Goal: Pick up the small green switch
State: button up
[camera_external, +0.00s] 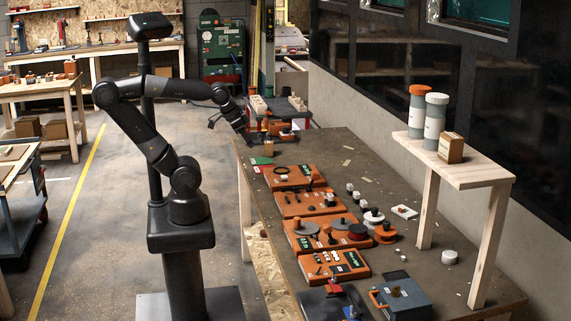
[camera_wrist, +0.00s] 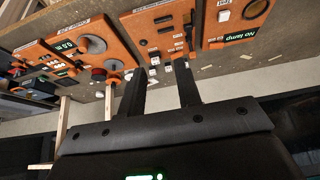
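I cannot make out a small green switch for certain. A small green piece (camera_external: 262,161) lies at the far left end of the workbench, beside the farthest orange panel (camera_external: 283,180). Its shape is too small to tell. In the wrist view, an orange panel (camera_wrist: 215,40) carries a green display (camera_wrist: 240,36), and another orange panel (camera_wrist: 130,22) carries small black and white controls. My gripper (camera_external: 256,138) is over the bench's far left corner. In the wrist view my gripper (camera_wrist: 159,75) has two dark fingers apart with nothing between them.
Several orange panels run along the workbench (camera_external: 385,190). A blue-grey box (camera_external: 402,299) stands near the front. A raised wooden shelf (camera_external: 470,174) at the right holds a white bottle (camera_external: 435,125), an orange-capped bottle (camera_external: 417,112) and a brown box (camera_external: 451,148). Loose white and black pieces lie mid-bench.

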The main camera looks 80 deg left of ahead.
jog(key=o, duration=0.5)
jog(key=w+d+r+m+g+h, duration=0.1)
jog(key=w+d+r+m, duration=0.35)
jog(key=w+d, duration=0.7)
jog(key=w+d+f+m+g+h, duration=0.15)
jog(key=w+d+m, duration=0.35)
jog(key=w+d, duration=0.7)
jog(key=w+d+f+m+g, duration=0.15)
jog(key=d+f, duration=0.25)
jog(key=d, duration=0.5)
jog(key=w+d+f+m, duration=0.3)
jog(key=d, duration=0.5)
jog(key=shift+s+d+f+m+g+h, duration=0.1)
jog(key=shift+d+f+m+g+h, duration=0.4)
jog(key=shift+d+f, duration=3.1)
jog(key=shift+s+d+f+m+g+h, duration=0.15)
jog(key=shift+d+f+m, duration=0.7)
jog(key=shift+d+f, duration=2.8)
jog(key=shift+d+f+m+g+h, duration=0.25)
jog(key=shift+d+f+m, duration=0.4)
jog(key=shift+d+f, duration=2.95)
